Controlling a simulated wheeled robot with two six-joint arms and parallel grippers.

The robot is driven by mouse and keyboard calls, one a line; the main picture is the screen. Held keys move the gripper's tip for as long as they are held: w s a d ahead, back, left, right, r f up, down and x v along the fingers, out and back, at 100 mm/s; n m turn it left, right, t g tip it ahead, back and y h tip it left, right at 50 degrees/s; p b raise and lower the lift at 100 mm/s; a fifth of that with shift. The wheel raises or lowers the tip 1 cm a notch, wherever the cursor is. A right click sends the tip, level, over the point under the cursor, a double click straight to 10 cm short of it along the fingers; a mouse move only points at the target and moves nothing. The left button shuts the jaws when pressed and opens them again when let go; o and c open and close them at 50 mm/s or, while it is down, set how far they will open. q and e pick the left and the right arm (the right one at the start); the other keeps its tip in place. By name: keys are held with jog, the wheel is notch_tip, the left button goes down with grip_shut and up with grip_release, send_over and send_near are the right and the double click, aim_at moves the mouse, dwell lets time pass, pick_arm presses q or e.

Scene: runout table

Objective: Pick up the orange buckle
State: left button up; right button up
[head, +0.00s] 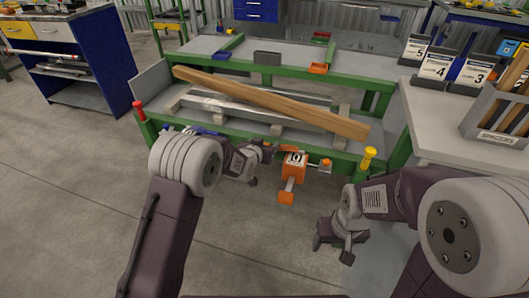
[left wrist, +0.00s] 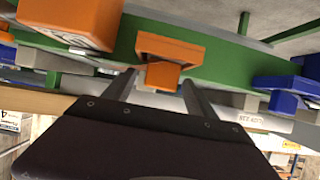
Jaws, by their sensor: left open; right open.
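The orange buckle (left wrist: 168,50) is on the green rail in the left wrist view, with an orange block below it in the picture. In the head view an orange piece (head: 288,148) on the front rail, just right of my left gripper, looks like it. My left gripper (head: 262,165) is open, its fingers pointing at the rail. In the left wrist view the fingers (left wrist: 158,82) stand either side of the orange block; contact cannot be told. My right gripper (head: 333,248) is open and empty, low in front of the table's right end.
An orange box marked 0 (head: 294,160) hangs beside the buckle. A long wooden beam (head: 270,100) lies across the green-framed table. A yellow-topped post (head: 369,156) and a red-topped post (head: 139,110) stand at the front corners. Numbered holders (head: 435,68) are at the right.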

pick_arm(q)
jog(key=shift+r, duration=0.1)
jog(key=shift+c, duration=0.6)
grip_shut()
jog(key=shift+r, duration=0.1)
jog(key=shift+r, duration=0.4)
jog(key=r, duration=0.1)
jog(key=r+p, duration=0.2)
jog(key=r, duration=0.1)
jog(key=shift+s+d, duration=0.15)
jog(key=shift+s, duration=0.15)
jog(key=s+d+r+p, duration=0.3)
jog(key=s+d+r, duration=0.2)
jog(key=s, duration=0.5)
jog(key=shift+r+p, duration=0.4)
jog(key=shift+r, duration=0.2)
